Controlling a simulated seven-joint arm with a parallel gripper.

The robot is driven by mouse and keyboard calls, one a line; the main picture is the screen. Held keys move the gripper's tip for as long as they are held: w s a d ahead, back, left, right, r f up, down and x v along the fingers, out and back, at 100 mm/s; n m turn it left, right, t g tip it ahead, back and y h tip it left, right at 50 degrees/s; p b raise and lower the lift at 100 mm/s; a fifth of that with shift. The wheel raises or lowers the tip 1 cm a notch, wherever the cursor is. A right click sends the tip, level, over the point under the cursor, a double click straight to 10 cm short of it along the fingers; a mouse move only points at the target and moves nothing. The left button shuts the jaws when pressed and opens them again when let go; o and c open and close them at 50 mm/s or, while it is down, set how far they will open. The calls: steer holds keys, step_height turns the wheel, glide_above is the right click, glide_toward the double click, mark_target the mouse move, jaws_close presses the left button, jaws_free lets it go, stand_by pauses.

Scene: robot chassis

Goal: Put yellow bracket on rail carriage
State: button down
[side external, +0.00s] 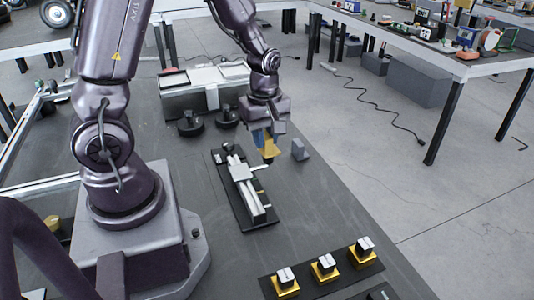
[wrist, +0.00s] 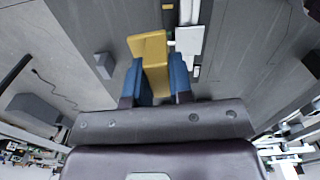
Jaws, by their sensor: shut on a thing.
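My gripper (side external: 267,143) is shut on the yellow bracket (side external: 270,150) and holds it beside the rail's right side, above the dark table. In the wrist view the bracket (wrist: 152,55) sits between the blue fingers (wrist: 158,82). The rail (side external: 252,195) lies on a dark base plate. A pale flat carriage (side external: 241,172) sits on the rail; a white block, likely this carriage, shows right of the bracket in the wrist view (wrist: 189,40). The bracket looks apart from the carriage, though its exact height is unclear.
A small grey block (side external: 299,149) stands right of the bracket. Three yellow pieces with silver tops (side external: 325,266) stand on a dark mat in front. Two black round parts (side external: 190,123) and a grey box unit (side external: 205,88) are behind. Bare table lies left of the mat.

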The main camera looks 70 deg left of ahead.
mark_target(237, 173)
steer(key=s+a+f+n, duration=0.1)
steer(key=s, duration=0.1)
steer(key=s+a+f+n, duration=0.1)
steer(key=a, duration=0.1)
steer(key=s+a+f+n, duration=0.1)
steer(key=s+a, duration=0.1)
steer(key=shift+s+f+n, duration=0.3)
steer(key=shift+s+f, duration=0.05)
steer(key=shift+f, duration=0.05)
steer(key=shift+w+f, duration=0.1)
steer(key=shift+f, duration=2.05)
steer(key=c, duration=1)
jaws_free()
steer(key=shift+f, duration=0.1)
